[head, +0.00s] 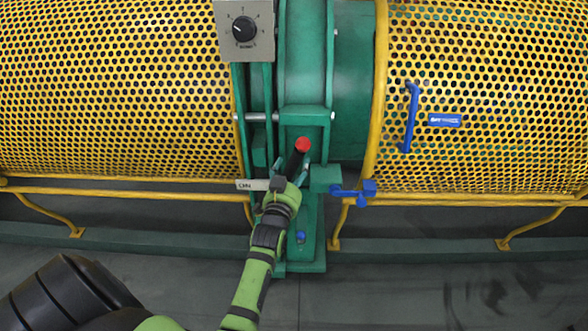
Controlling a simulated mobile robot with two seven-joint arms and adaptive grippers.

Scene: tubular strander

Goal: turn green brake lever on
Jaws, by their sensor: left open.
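The lever's base is hidden behind the gripper. My right gripper is not in view.
Yellow perforated guards (110,90) flank the green frame; the right guard (480,80) has a blue handle (411,118). A grey panel with a black dial (244,29) is at the top. A blue latch (355,192) sits right of the gripper. Yellow rails run below the guards.

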